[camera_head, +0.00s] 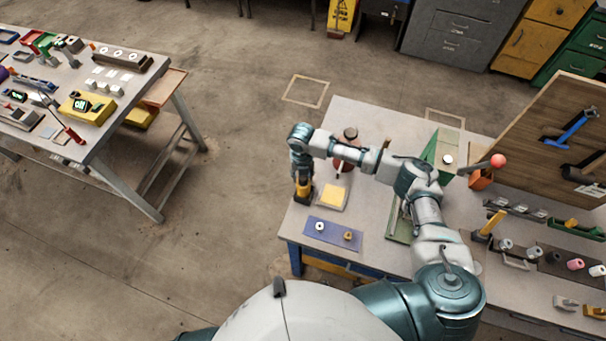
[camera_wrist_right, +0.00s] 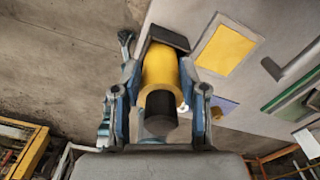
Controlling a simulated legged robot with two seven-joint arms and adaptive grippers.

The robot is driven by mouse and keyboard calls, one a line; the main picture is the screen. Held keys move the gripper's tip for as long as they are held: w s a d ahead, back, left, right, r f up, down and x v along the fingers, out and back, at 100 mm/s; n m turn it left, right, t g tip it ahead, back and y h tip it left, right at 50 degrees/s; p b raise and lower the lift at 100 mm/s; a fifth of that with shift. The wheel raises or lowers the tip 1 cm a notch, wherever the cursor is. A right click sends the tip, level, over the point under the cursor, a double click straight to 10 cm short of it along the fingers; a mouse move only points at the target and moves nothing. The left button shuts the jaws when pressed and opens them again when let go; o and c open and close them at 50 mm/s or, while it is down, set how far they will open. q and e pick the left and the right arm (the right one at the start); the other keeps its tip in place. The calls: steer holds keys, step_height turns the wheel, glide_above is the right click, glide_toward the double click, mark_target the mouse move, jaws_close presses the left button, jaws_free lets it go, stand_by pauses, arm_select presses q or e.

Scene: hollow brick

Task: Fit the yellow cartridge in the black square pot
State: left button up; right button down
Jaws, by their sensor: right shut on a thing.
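My right gripper (camera_head: 301,175) is at the left end of the near table and points down. In the wrist view my right gripper (camera_wrist_right: 160,80) is shut on the yellow cartridge (camera_wrist_right: 160,66), a yellow cylinder with a dark near end. The cartridge (camera_head: 303,186) stands about upright over the black square pot (camera_head: 303,199). In the wrist view the pot (camera_wrist_right: 169,38) shows at the cartridge's far end. The cartridge hides the pot's opening, so I cannot tell how deep it sits. My left gripper is not in view.
A tray with a yellow square (camera_head: 333,198) lies just right of the pot. A blue-purple mat (camera_head: 333,232) with two small parts lies in front. The table's left edge is close to the pot. A green wedge-shaped thing (camera_head: 430,150) stands farther right.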

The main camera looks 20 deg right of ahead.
steer(key=shift+a+f, duration=0.15)
steer(key=shift+f, duration=0.25)
steer(key=c, duration=0.5)
jaws_free()
steer(key=shift+c, duration=0.2)
steer(key=shift+r, duration=0.1)
step_height(320, 180, up, 12)
steer(key=shift+w, duration=0.15)
steer(key=shift+a+f, duration=0.1)
steer(key=shift+f, duration=0.15)
